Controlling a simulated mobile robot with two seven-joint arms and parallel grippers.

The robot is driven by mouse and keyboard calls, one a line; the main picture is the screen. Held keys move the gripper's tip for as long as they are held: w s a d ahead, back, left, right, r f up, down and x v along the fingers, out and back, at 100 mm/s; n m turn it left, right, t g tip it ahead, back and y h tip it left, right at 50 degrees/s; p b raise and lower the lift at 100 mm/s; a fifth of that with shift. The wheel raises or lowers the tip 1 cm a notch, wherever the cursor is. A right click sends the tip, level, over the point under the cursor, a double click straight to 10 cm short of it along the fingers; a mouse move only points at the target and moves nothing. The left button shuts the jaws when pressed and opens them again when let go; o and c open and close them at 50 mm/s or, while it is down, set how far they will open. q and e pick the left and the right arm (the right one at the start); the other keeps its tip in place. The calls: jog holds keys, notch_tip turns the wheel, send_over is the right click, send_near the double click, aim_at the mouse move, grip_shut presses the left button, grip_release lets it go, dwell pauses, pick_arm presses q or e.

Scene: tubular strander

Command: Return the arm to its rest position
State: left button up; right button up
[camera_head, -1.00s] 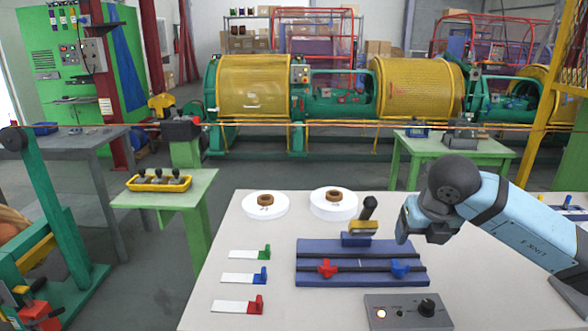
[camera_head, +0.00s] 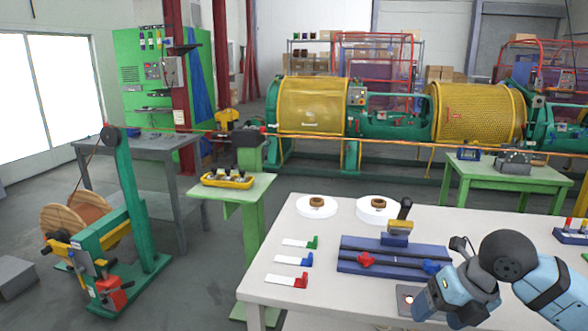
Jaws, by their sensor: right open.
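My right arm (camera_head: 545,285), light blue with dark joints, comes in from the lower right over the white table (camera_head: 330,225). My right gripper (camera_head: 425,300) is at its end, low at the table's front right, open with nothing visible between its jaws. It is in front of the control box (camera_head: 404,291) and hides most of it. The blue fixture (camera_head: 375,263) with a red and a blue clamp lies just left of and behind the gripper. My left arm and gripper do not show.
Two white discs with brown rings (camera_head: 317,206) stand at the table's back. Several white strips with coloured ends (camera_head: 294,260) lie at the left. A black-handled tool (camera_head: 403,212) stands at the fixture. A green stand holds a yellow tray (camera_head: 228,181). The strander (camera_head: 312,105) is behind.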

jog(key=s+a+m+y, duration=0.2)
jog(key=s+a+y, duration=0.2)
jog(key=a+y, duration=0.4)
jog(key=s+a+m+y, duration=0.1)
jog(key=s+a+y, duration=0.3)
jog(key=a+y, duration=0.35)
jog(key=w+d+f+m+t+h, duration=0.1)
jog(key=d+f+m+t+h, duration=0.3)
jog(key=m+t, duration=0.55)
jog(key=d+f+m+t+h, duration=0.2)
jog(key=f+m+t+h, duration=0.45)
jog(key=m, duration=0.65)
jog(key=s+d+f+m+g+h, duration=0.1)
jog(key=s+f+m+g+h, duration=0.25)
jog(key=s+f, duration=0.4)
jog(key=s+d+f+m+g+h, duration=0.15)
jog(key=s+f+m+g, duration=0.25)
jog(key=f, duration=0.6)
pick_arm(q)
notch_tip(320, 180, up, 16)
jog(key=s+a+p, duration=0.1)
jog(key=p, duration=2.2)
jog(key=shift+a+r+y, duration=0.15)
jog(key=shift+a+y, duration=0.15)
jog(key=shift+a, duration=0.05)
pick_arm(e)
notch_tip(320, 180, up, 18)
jog(key=shift+s+d+f+h, duration=0.2)
jog(key=shift+d+h, duration=0.2)
jog(key=shift+d, duration=0.05)
